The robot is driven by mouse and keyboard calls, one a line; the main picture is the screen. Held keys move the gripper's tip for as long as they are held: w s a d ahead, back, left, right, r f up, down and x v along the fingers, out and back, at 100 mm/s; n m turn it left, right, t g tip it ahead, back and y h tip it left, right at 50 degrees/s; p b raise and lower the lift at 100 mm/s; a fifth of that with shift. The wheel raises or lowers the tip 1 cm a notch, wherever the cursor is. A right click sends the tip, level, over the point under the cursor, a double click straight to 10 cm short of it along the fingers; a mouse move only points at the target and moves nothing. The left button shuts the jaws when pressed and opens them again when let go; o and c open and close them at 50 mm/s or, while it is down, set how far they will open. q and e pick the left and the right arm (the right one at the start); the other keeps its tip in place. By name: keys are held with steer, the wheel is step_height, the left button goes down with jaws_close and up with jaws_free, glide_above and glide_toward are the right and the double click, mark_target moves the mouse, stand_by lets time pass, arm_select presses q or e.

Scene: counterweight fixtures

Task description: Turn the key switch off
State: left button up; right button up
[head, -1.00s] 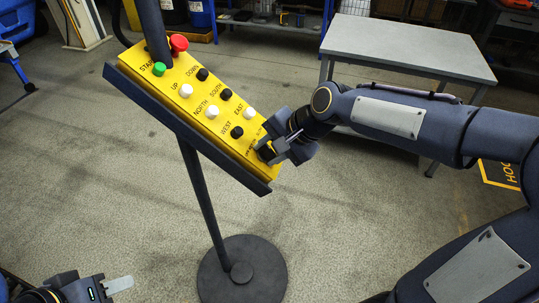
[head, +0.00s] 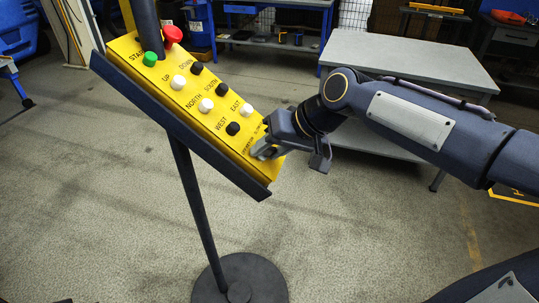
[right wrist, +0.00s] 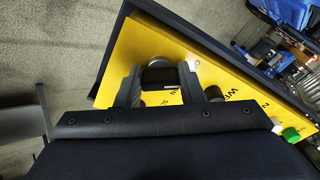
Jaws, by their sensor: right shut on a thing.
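The yellow control panel (head: 238,146) is tilted on a dark stand. My right gripper (head: 266,149) is at its lower right end, where it hides the key switch in the head view. In the right wrist view the right gripper (right wrist: 160,82) has its two fingers on either side of a dark block-like part (right wrist: 160,76), which appears to be the key switch's handle, and is shut on it. I cannot read which way the switch is turned. My left gripper is not in view.
The panel carries a red mushroom button (head: 173,34), a green button (head: 150,59) and several black and white buttons. The round stand base (head: 240,282) is on the floor. A grey table (head: 400,60) stands behind my right arm. Open floor lies left of the stand.

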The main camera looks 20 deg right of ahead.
steer(key=shift+n+b, duration=0.3)
steer(key=shift+n, duration=0.2)
steer(key=o, duration=1)
steer(key=v, duration=0.7)
steer(key=shift+s+d+r, duration=0.2)
steer(key=shift+d+r, duration=0.05)
